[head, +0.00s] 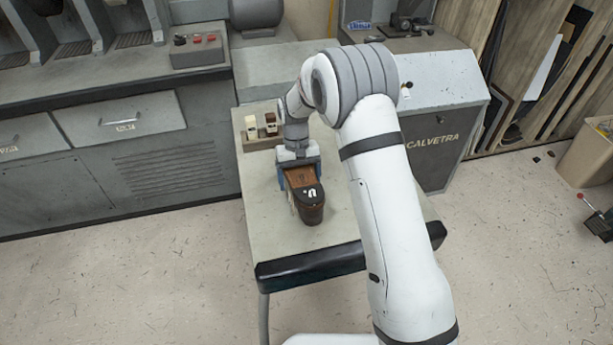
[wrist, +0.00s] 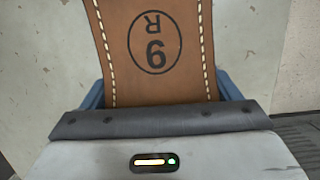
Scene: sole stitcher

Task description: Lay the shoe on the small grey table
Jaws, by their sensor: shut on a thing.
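The shoe (head: 309,201) is brown with a darker toe end and a white mark on it. It is over the small grey table (head: 262,222), near the middle of its top. My gripper (head: 299,166) is shut on the shoe at its far end. In the wrist view the brown sole (wrist: 155,60) shows pale stitching along both edges and a circled 9 and R, with blue fingers on either side. I cannot tell whether the shoe touches the tabletop. My arm hides the table's right part.
Two small items, one cream and one brown, sit in a holder (head: 262,141) at the table's back left. A black padded bar (head: 309,267) runs along its front edge. The Calvetra machine (head: 432,160) stands behind right, grey drawers (head: 124,119) at left.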

